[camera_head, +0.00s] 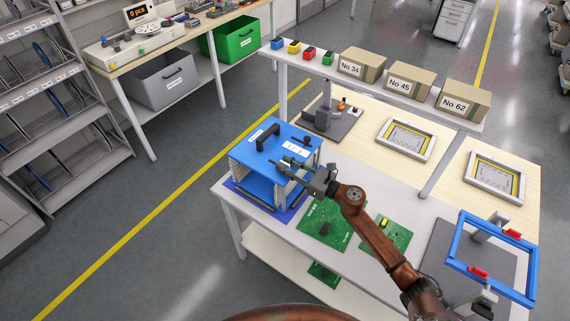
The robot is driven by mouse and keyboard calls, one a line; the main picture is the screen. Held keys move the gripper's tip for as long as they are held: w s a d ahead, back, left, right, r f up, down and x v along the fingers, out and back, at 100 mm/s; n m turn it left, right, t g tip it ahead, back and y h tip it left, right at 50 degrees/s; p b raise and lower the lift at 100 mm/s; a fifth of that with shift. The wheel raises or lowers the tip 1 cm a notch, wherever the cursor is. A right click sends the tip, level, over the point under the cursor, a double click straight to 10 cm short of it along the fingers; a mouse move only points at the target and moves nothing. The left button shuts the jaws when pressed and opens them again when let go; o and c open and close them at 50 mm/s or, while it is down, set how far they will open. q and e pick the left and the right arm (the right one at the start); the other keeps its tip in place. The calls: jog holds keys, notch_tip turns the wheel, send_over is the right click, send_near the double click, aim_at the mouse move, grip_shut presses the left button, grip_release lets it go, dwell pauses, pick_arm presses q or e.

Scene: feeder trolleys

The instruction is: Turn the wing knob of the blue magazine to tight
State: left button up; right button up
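The blue magazine (262,150) is a rack with a blue top plate, a black handle and white labels, standing on a blue mat (290,214) at the left end of the table. My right gripper (282,167) is at the right front side of the magazine, its fingers pointing left across the edge of the top plate. The two fingers show as separate dark bars, but the view is too small to tell whether they close on anything. My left gripper is out of view.
Green circuit boards (325,226) lie right of the magazine, below my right arm. A blue frame fixture (497,243) stands at the right end. A shelf (398,93) with boxes (410,84) and small coloured bins runs behind. A grey device (327,114) stands behind the magazine.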

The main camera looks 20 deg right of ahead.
jog(key=shift+w+a, duration=0.25)
jog(key=shift+w, duration=0.05)
jog(key=shift+c, duration=0.4)
grip_shut()
